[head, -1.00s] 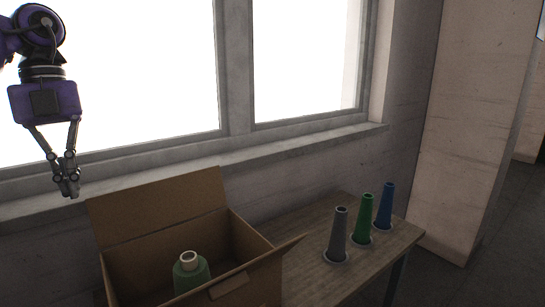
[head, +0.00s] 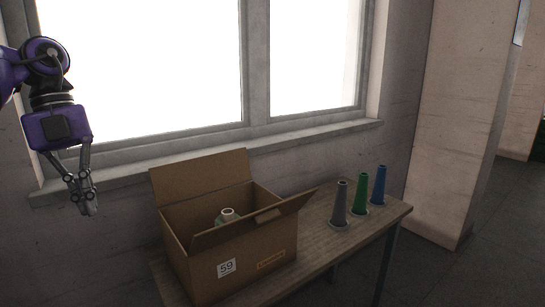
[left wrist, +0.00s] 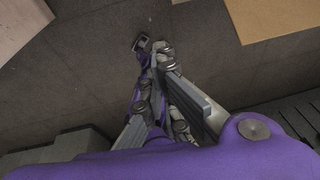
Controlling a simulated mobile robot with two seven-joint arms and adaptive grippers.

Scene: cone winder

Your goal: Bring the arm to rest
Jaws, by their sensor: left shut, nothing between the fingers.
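My left gripper (head: 88,204) hangs at the left of the head view, in front of the wall below the window. Its fingers point down and are shut with nothing between them. It is left of the open cardboard box (head: 213,258) and apart from it. The gripper also shows in the left wrist view (left wrist: 160,52), above dark floor. My right gripper is not in view.
The box stands on a wooden table (head: 312,240) with its flaps open and a pale green cone (head: 222,218) inside. Grey (head: 340,204), green (head: 360,194) and blue (head: 379,185) cones stand upright at the table's right. A window sill (head: 300,136) runs behind.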

